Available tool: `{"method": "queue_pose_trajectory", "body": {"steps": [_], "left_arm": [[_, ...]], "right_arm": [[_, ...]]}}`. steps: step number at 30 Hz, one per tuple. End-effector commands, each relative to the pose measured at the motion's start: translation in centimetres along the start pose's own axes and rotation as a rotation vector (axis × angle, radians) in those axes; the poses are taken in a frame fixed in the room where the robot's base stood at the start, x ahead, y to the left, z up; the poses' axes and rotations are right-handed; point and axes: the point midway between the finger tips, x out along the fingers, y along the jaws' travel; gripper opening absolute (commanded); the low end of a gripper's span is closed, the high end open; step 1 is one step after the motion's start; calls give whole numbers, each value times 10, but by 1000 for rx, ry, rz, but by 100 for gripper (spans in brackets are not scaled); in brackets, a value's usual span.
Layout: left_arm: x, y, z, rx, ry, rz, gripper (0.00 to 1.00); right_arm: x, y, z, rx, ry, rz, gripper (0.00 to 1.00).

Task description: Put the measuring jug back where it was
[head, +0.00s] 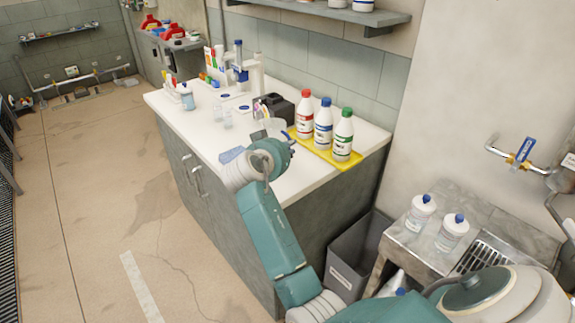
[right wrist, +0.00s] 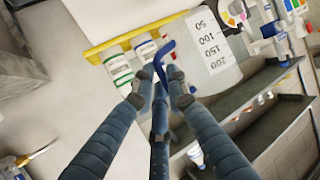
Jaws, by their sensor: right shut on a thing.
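The measuring jug (right wrist: 212,45) is pale, with a printed scale from 50 to 200 and a blue handle (right wrist: 162,60). My right gripper (right wrist: 158,90) is shut on the jug by this handle. In the head view the right gripper (head: 288,145) is over the white counter, beside the yellow tray. The jug (head: 275,126) shows there only in part, behind the gripper. I cannot tell whether its base touches the counter. My left gripper is not in view.
The yellow tray (head: 349,164) holds three white bottles with red (head: 305,118), blue (head: 323,125) and green (head: 343,137) caps, close to the jug's right. A black box (head: 275,107) stands behind it. The counter's front left (head: 205,140) is partly clear.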

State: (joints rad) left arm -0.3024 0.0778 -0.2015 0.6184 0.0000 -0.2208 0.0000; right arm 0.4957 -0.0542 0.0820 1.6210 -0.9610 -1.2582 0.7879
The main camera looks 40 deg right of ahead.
Motion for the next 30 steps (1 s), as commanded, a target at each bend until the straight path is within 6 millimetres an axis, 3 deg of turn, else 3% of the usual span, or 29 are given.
{"method": "queue_pose_trajectory", "body": {"steps": [15,23,24,27,30], "left_arm": [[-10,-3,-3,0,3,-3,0],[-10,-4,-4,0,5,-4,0],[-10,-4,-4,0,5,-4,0],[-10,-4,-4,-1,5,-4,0],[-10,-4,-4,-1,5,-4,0]], "right_arm": [[25,1,60,-2,1,0,0],[27,0,67,1,2,-2,0],[27,0,67,1,1,-1,15],[27,0,67,1,1,-1,32],[27,0,67,1,1,-1,32]]}}
